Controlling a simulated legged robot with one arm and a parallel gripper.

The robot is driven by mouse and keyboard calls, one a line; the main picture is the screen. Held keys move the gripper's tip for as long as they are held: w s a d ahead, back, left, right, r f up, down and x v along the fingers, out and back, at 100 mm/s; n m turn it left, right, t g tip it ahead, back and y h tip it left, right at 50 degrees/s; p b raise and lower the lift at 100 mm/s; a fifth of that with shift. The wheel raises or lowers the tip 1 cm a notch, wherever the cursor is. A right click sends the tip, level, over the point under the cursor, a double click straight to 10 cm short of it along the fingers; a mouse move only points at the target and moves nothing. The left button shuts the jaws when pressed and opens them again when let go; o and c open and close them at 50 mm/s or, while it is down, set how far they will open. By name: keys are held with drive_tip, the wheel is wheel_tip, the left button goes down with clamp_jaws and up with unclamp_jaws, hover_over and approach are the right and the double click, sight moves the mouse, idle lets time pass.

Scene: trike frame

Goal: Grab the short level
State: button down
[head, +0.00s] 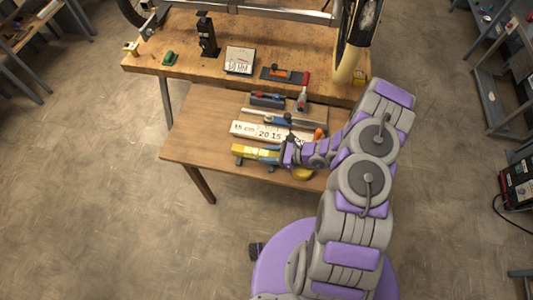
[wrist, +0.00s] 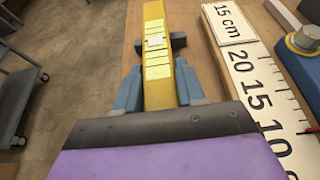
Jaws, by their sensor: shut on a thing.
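A yellow bar (head: 255,152), which looks like the short level, lies along the front of the lower wooden table. In the wrist view the yellow bar (wrist: 156,50) points away from me, with a pale patch and marks on top. My gripper (head: 284,153) is at its right end. In the wrist view the blue-grey fingers of my gripper (wrist: 160,80) are closed on both sides of the bar. A dark support crosses beneath the bar further out. I cannot tell whether the bar is clear of its supports. The end nearest me is hidden by my gripper.
White scale plates marked "15 cm" and "20 15 10" (wrist: 250,75) lie just right of the bar, behind it in the head view. Several tools sit behind them. A higher workbench (head: 185,60) stands at the back. Bare tabletop (head: 200,130) shows at left.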

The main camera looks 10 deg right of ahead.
drive_tip(key=shift+a+r, duration=0.2)
drive_tip(key=shift+r, duration=0.5)
wheel_tip(320, 180, up, 2)
drive_tip(key=shift+s+r+p, duration=0.1)
drive_tip(key=shift+s+p, duration=0.05)
drive_tip(key=shift+p, duration=0.3)
drive_tip(key=s+a+p, duration=0.1)
drive_tip(key=s+a, duration=0.2)
drive_tip(key=s, duration=0.4)
drive_tip(key=s+a+r+p, duration=0.1)
drive_tip(key=s+a, duration=0.2)
drive_tip(key=s, duration=0.4)
